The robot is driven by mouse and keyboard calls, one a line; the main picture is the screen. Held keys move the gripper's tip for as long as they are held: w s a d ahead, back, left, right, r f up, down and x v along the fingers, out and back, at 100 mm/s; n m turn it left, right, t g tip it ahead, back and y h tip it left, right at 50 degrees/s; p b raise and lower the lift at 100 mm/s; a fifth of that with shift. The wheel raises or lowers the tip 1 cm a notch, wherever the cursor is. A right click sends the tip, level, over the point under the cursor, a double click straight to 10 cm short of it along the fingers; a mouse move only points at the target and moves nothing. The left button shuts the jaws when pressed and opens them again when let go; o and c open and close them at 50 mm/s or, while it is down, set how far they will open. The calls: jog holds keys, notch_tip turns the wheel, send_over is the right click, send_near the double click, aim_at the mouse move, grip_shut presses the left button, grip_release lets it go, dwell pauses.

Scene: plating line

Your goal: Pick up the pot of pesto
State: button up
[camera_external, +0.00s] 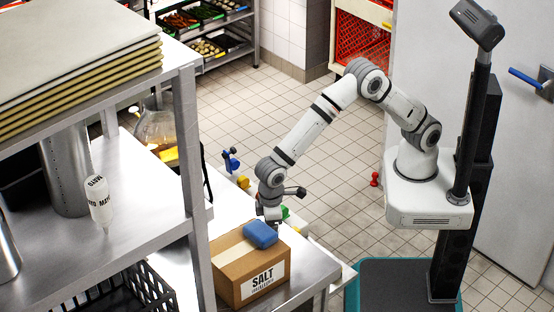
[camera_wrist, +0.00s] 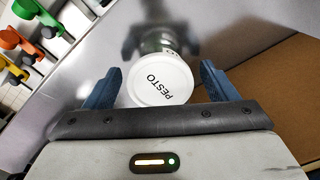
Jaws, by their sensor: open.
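The pot of pesto (camera_wrist: 159,84) shows in the wrist view as a round white lid lettered PESTO, with a darker jar body behind it. It stands on the steel counter. My gripper (camera_wrist: 160,88) is open, with one blue finger to the left of the lid and one to the right. In the external view my gripper (camera_external: 270,217) is low behind the salt box, and the pot is hidden there.
A steel shelf (camera_external: 130,235) stands at left.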

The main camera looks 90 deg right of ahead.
jog(key=shift+f, duration=0.1)
jog(key=c, duration=0.9)
jog(key=shift+c, duration=0.2)
